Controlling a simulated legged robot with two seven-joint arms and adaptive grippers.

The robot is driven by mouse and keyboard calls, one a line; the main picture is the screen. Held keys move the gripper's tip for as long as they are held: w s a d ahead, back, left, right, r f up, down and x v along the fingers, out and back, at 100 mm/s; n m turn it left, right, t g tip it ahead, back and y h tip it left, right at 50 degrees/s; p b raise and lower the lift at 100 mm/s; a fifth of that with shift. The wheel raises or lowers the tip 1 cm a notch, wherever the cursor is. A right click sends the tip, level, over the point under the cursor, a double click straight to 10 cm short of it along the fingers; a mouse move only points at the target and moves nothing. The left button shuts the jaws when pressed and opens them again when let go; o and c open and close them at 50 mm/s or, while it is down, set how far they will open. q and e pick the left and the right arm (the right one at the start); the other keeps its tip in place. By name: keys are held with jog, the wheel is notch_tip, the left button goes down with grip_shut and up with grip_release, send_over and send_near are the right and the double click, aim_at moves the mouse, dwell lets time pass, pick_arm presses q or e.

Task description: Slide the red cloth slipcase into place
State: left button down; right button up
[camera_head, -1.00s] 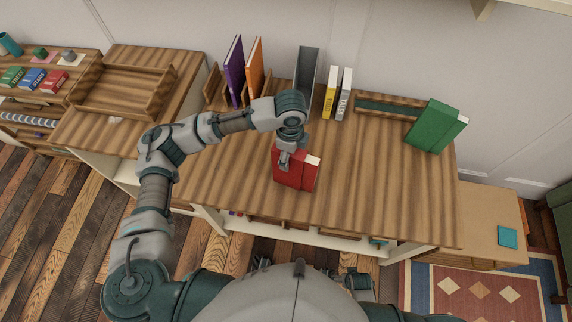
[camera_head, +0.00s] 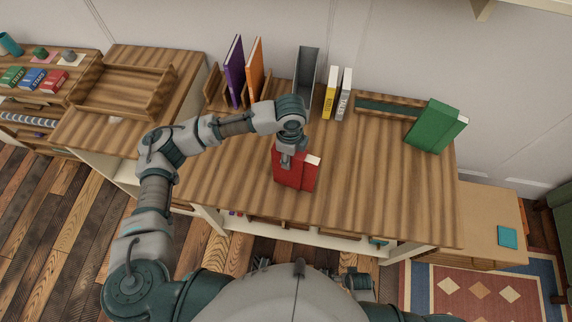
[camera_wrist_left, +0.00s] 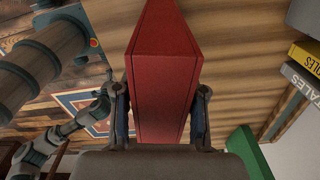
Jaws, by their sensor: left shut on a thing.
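The red cloth slipcase (camera_head: 294,174) is over the front middle of the plank desk, upright and slightly tilted, with a pale face at its right. My left gripper (camera_head: 286,160) comes down on its upper left part. In the left wrist view the red slipcase (camera_wrist_left: 165,85) runs between the two fingers of my left gripper (camera_wrist_left: 160,115), which is shut on it. I cannot tell whether its bottom touches the desk. The wooden rack (camera_head: 268,97) at the back holds a purple book (camera_head: 234,70) and an orange book (camera_head: 254,68). My right gripper does not show.
A grey upright case (camera_head: 306,72), a yellow book (camera_head: 330,92) and a pale grey book (camera_head: 344,95) stand right of the rack. A green case (camera_head: 432,125) leans at the right by a low wooden holder (camera_head: 390,104). The desk's middle is clear.

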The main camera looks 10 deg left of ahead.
pick_arm(q)
jog(key=w+d, duration=1.3)
jog(key=d, duration=0.1)
jog(key=shift+w+d, duration=0.3)
jog(key=shift+w, duration=0.1)
dwell(1.3)
jog(key=shift+c, duration=1.6)
grip_release()
